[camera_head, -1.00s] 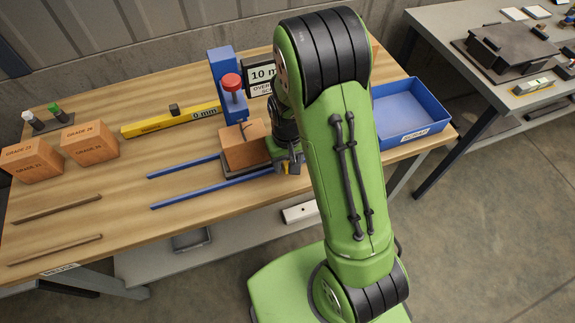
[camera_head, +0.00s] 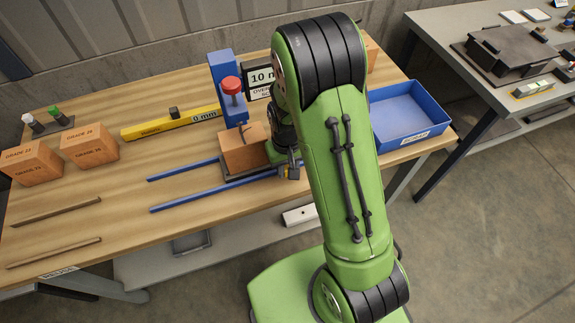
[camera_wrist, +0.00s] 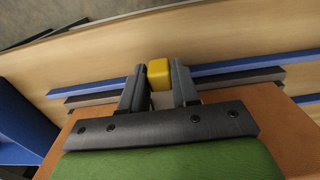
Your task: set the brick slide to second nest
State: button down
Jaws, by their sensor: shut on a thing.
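The brick slide (camera_head: 230,178) is a dark plate between two blue rails (camera_head: 210,191), with an orange-brown brick (camera_head: 243,152) resting on it. A dark strip of the slide (camera_wrist: 85,100) also shows in the wrist view, beside the blue rail. My gripper (camera_head: 288,172) is at the right end of the slide, low by the front rail. In the wrist view, my gripper (camera_wrist: 159,85) is shut on the slide's yellow knob (camera_wrist: 158,70), which sits between the two dark fingers. The nests are not clearly visible. My arm hides the table right of the brick.
A yellow ruler (camera_head: 165,124) marked 0 mm and a blue post with a red knob (camera_head: 232,85) stand behind the slide. Graded bricks (camera_head: 90,147) stand at left, with two brown strips on the table. A blue tray (camera_head: 405,112) is at right.

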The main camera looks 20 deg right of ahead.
jog(key=a, duration=1.8)
jog(key=shift+a, duration=0.15)
jog(key=c, duration=0.9)
grip_release()
jog(key=shift+a, duration=0.15)
jog(key=shift+r, duration=0.3)
notch_tip(320, 180, up, 15)
jog(key=p, duration=0.3)
jog(key=shift+r, duration=0.1)
